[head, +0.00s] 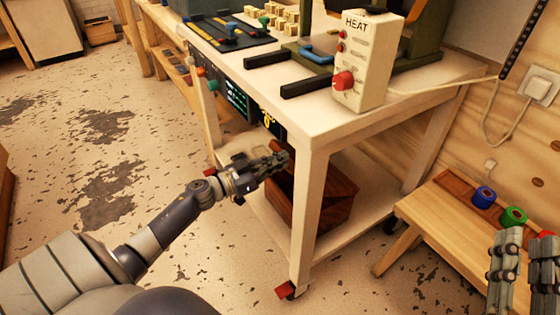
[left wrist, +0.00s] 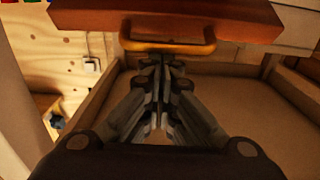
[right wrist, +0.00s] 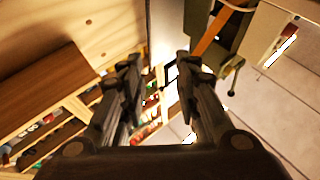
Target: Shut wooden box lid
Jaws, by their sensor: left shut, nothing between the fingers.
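The dark red wooden box (head: 312,208) sits on the lower shelf of the white cart, partly hidden by a cart leg and my left gripper. Its lid looks raised, but the angle is hard to tell. My left gripper (head: 283,158) is at the box's upper left, under the cart top. In the left wrist view, a reddish wooden board (left wrist: 180,20), apparently the lid, carries a brass-coloured handle (left wrist: 168,46). The shut, empty left fingertips (left wrist: 160,62) are close to the handle; contact is unclear. My right gripper (head: 527,236) is open and empty at the lower right.
The white cart's top (head: 335,118) overhangs the box, and its front leg (head: 307,220) stands close to my left gripper. A HEAT control box (head: 368,60) is on top. A wooden bench (head: 450,215) with coloured rolls stands at right. Floor at left is clear.

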